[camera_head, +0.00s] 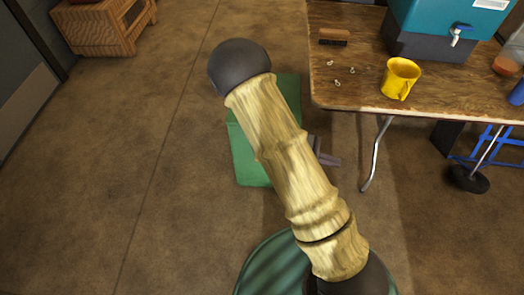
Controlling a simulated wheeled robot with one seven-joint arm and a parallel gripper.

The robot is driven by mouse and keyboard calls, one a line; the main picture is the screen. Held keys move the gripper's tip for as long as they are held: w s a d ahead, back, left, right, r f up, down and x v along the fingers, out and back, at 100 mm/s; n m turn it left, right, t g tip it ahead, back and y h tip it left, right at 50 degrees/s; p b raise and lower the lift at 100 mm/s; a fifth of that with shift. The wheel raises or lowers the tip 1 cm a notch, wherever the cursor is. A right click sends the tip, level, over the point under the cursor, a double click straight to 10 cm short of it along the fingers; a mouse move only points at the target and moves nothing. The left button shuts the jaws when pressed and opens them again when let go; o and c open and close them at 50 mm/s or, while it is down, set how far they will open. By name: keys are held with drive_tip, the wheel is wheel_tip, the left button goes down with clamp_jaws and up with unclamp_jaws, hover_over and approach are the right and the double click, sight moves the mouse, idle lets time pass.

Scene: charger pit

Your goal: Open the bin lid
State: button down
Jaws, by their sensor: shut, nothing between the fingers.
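A green flat-topped thing (247,158), which looks like the bin with its lid, stands on the floor left of the table. My arm crosses in front of it and hides its middle and part of its right side. The top looks flat, but I cannot make out a lid edge or a gap. My gripper (328,159) shows only in part from behind my arm, at the green thing's right side. It is shut and holds nothing. I cannot tell whether it touches the green thing.
A wooden table (350,75) with metal legs stands at right, holding a yellow mug (400,78), a brush (333,37), small metal bits and a teal drink cooler (450,30). A blue frame (490,145) is beneath. A wooden crate (103,27) is far left. The left floor is clear.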

drive_tip(key=w+a+f+n+t+h+b, duration=0.3)
drive_tip(key=w+f+n+t+h+b, duration=0.15)
drive_tip(key=w+f+t+b, duration=0.35)
drive_tip(key=w+a+f+n+t+y+b, duration=0.2)
drive_tip(key=a+f+n+t+y+b, duration=0.2)
drive_tip(key=a+f+n+t+y, duration=0.4)
drive_tip(key=w+a+f+n+t+y+b, duration=0.3)
drive_tip(key=a+f+n+t+y, duration=0.5)
drive_tip(key=f+n, duration=0.3)
drive_tip(key=shift+a+b, duration=0.6)
drive_tip(key=shift+a, duration=0.1)
drive_tip(key=shift+w, duration=0.15)
drive_tip(key=w+d+r+b, duration=0.1)
drive_tip(key=w+r+b, duration=0.3)
drive_tip(key=w+r, duration=0.4)
drive_tip(key=shift+w+r, duration=0.1)
drive_tip(key=shift+r, duration=0.05)
